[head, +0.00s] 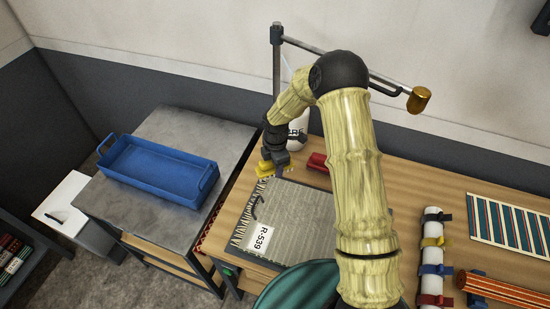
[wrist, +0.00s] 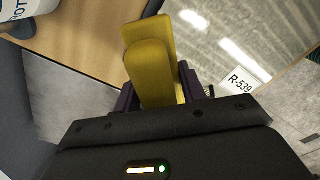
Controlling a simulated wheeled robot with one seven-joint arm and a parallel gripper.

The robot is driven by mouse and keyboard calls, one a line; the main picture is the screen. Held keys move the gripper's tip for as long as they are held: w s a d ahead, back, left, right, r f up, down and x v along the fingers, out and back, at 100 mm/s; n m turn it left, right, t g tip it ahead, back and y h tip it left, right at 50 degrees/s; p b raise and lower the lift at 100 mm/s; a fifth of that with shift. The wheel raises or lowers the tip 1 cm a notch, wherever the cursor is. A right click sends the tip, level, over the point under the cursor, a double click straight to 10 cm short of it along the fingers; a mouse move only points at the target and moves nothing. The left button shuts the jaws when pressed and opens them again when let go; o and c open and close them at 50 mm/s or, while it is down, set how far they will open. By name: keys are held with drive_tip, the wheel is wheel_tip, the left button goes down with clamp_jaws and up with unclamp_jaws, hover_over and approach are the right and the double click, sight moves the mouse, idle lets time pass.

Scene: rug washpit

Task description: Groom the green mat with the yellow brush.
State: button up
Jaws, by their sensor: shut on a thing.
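My gripper (head: 274,160) is shut on the yellow brush (wrist: 150,62), which sticks up between the fingers in the wrist view. In the head view the yellow brush (head: 264,171) is at the far left corner of a grey mat (head: 300,215) tagged R-539. I cannot tell whether the brush touches the mat. The mat lies flat on the wooden table, with pale fringe along its left edge; it also shows in the wrist view (wrist: 235,40). A dark green striped thing (head: 298,286) shows at the bottom, partly hidden by my arm; I cannot tell whether it is a mat.
A red object (head: 318,162) and a white container (head: 299,136) stand behind the mat. A strapped white roll (head: 431,270), an orange roll (head: 505,291) and a striped mat (head: 510,222) lie right. A blue tray (head: 158,166) sits on the grey bench at left.

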drive_tip(key=shift+w+a+r, duration=0.1)
drive_tip(key=shift+w, duration=0.15)
